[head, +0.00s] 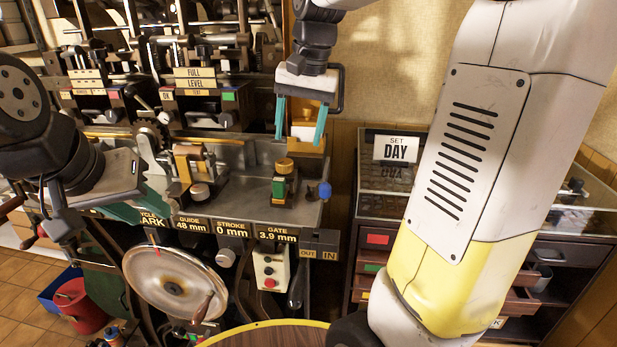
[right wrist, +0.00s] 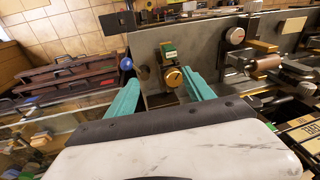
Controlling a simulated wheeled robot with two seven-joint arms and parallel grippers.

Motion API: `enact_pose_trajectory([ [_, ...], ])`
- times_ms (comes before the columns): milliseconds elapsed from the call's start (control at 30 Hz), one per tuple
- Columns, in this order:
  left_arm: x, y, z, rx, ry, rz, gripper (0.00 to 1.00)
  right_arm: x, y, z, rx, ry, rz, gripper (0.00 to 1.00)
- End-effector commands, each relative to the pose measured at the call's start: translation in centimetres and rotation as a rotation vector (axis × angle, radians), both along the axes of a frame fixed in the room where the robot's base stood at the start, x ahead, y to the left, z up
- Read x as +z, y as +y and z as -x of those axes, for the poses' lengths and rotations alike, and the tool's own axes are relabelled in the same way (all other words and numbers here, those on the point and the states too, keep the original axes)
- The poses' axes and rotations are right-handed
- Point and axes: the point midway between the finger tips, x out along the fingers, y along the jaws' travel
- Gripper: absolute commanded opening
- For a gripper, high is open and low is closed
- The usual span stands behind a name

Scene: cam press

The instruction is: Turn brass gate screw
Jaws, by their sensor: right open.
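The brass gate screw (head: 284,165) is a round knurled knob by a small green block at the right end of the grey machine bed. In the right wrist view the brass knob (right wrist: 173,77) shows between and beyond my fingertips. My right gripper (head: 300,138) is open and empty, pointing down above and behind the screw, apart from it. It also shows in the right wrist view (right wrist: 160,88) with a teal finger on each side. The gate plate (head: 278,235) reads 3.9 mm.
A blue knob (head: 325,191) stands just right of the screw. A handwheel (head: 175,284) and a control box with buttons (head: 270,268) are at the machine's front. A sign (head: 396,149) reading SET DAY stands on the glass case at right. My right arm covers much of the right side.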

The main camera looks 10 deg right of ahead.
Motion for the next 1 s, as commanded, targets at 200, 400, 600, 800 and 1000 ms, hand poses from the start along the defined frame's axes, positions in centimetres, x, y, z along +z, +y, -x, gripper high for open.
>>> enact_pose_trajectory([
  [200,0.0,0.0,0.0,0.000,0.000,0.000,0.36,0.1,-0.6,3.9,0.080,-0.094,-0.020,0.61],
  [400,0.0,0.0,0.0,0.000,0.000,0.000,0.36,-0.3,-0.8,7.3,0.150,-0.183,-0.022,0.61],
  [600,0.0,0.0,0.0,0.000,0.000,0.000,0.36,-1.3,-0.8,10.6,0.218,-0.273,-0.009,0.61],
  [800,0.0,0.0,0.0,0.000,0.000,0.000,0.36,-2.7,-0.8,13.4,0.277,-0.357,0.016,0.61],
  [1000,0.0,0.0,0.0,0.000,0.000,0.000,0.36,-3.8,-0.7,15.1,0.315,-0.409,0.041,0.61],
])
